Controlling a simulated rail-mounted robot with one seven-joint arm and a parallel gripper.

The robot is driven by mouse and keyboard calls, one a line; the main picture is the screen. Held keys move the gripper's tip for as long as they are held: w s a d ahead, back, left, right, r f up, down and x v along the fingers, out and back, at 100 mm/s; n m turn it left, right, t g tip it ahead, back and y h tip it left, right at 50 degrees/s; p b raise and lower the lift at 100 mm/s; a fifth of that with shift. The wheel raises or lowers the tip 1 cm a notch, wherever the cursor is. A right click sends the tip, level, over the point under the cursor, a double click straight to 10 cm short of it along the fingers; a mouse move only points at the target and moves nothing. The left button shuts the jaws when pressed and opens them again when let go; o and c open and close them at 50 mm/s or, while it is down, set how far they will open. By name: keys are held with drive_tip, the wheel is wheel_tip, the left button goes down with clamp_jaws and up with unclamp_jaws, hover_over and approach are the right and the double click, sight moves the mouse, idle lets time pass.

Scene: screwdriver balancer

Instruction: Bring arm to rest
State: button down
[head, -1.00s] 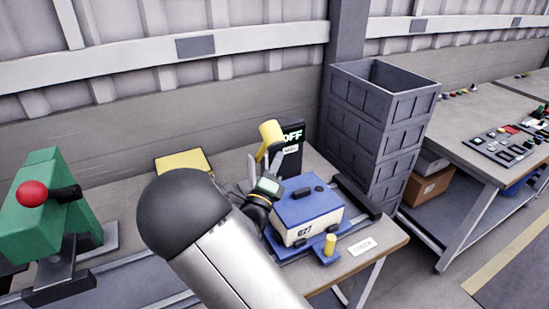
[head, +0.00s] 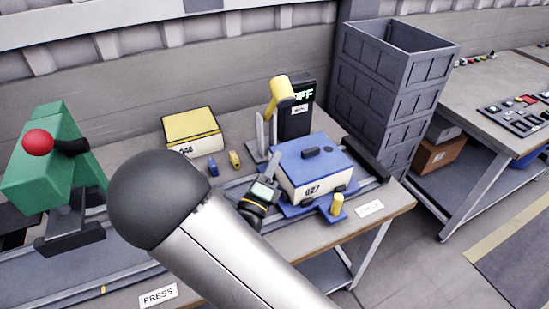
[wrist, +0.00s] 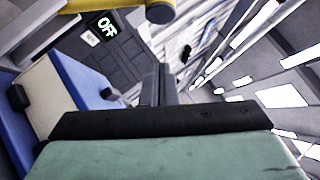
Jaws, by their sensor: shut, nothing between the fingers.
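My gripper (head: 273,164) is shut and empty. In the head view it is just left of the blue-lidded box (head: 316,172) marked 027, below the yellow-headed tool (head: 280,93) on its grey stand. In the wrist view the closed fingers (wrist: 161,78) point up the picture, with the box (wrist: 50,100) to their left and the yellow tool part (wrist: 105,8) above. A black panel (head: 297,118) reading OFF stands behind the tool. My arm's dark joint and silver link hide part of the bench's front.
A yellow-lidded box (head: 193,128) sits at the back of the bench, with small blue (head: 213,168) and yellow (head: 234,160) pieces before it. A green press (head: 45,170) with a red knob is at left. Stacked grey crates (head: 388,90) stand at right. A yellow peg (head: 337,204) is by the box.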

drive_tip(key=s+d+f+m+g+h, duration=0.1)
drive_tip(key=s+d+m+g, duration=0.8)
drive_tip(key=m, duration=0.3)
drive_tip(key=s+d+f+m+g+h, duration=0.1)
drive_tip(key=s+d+f+m+g, duration=0.1)
drive_tip(key=s+d+m+g, duration=0.65)
drive_tip(key=s+f+m+g+y, duration=0.1)
drive_tip(key=s+m+g+y, duration=0.3)
drive_tip(key=m+y, duration=0.55)
drive_tip(key=s+a+r+m+t+y, duration=0.2)
drive_tip(key=a+m+y, duration=0.2)
drive_tip(key=a+m, duration=0.4)
drive_tip(key=m, duration=0.4)
drive_tip(key=shift+r+m+t, duration=0.2)
drive_tip(key=shift+m+t, duration=0.1)
drive_tip(key=shift+t, duration=0.05)
